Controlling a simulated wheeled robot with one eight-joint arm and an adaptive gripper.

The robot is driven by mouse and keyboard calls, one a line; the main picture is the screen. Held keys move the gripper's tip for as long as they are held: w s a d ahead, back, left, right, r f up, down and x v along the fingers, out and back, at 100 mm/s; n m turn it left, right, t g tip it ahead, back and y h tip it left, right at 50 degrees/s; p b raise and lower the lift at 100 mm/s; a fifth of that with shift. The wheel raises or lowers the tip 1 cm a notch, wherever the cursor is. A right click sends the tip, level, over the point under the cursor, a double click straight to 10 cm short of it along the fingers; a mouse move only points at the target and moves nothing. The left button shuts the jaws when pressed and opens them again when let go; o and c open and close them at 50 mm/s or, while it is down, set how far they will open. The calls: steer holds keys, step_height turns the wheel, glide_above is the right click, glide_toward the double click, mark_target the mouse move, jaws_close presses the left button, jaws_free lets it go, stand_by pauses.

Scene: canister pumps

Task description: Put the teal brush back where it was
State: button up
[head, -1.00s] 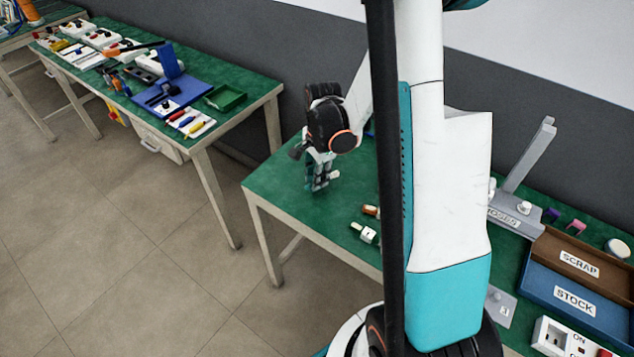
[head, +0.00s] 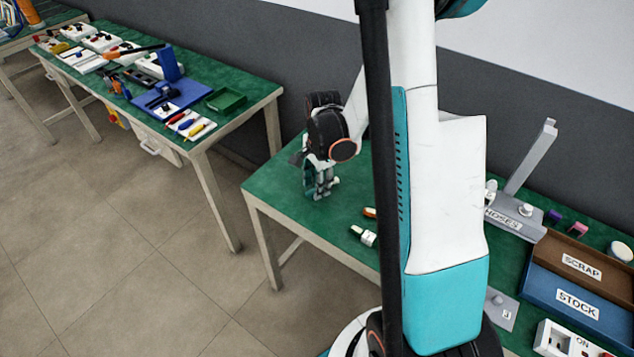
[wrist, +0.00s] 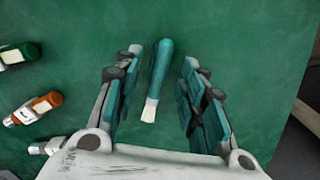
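The teal brush (wrist: 162,66) shows in the wrist view, with a teal handle and pale bristles pointing toward my gripper's palm. It appears to lie on the green bench top (wrist: 250,40), between my fingers, with a gap on each side. My gripper (wrist: 161,62) is open, its teal-padded fingers spread either side of the brush. In the head view my gripper (head: 321,187) points down low over the bench's left part; the brush cannot be made out there.
Small bottles with green (wrist: 20,54) and orange (wrist: 35,107) caps lie left of my gripper in the wrist view. The scrap tray (head: 558,248), stock tray (head: 540,292) and grey hose stand (head: 515,213) are at the right. Another bench (head: 245,100) stands left, across a gap.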

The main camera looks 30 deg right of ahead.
step_height(320, 180, up, 12)
steer(key=p, duration=0.4)
steer(key=shift+d+p, duration=0.35)
steer(key=shift+d, duration=0.05)
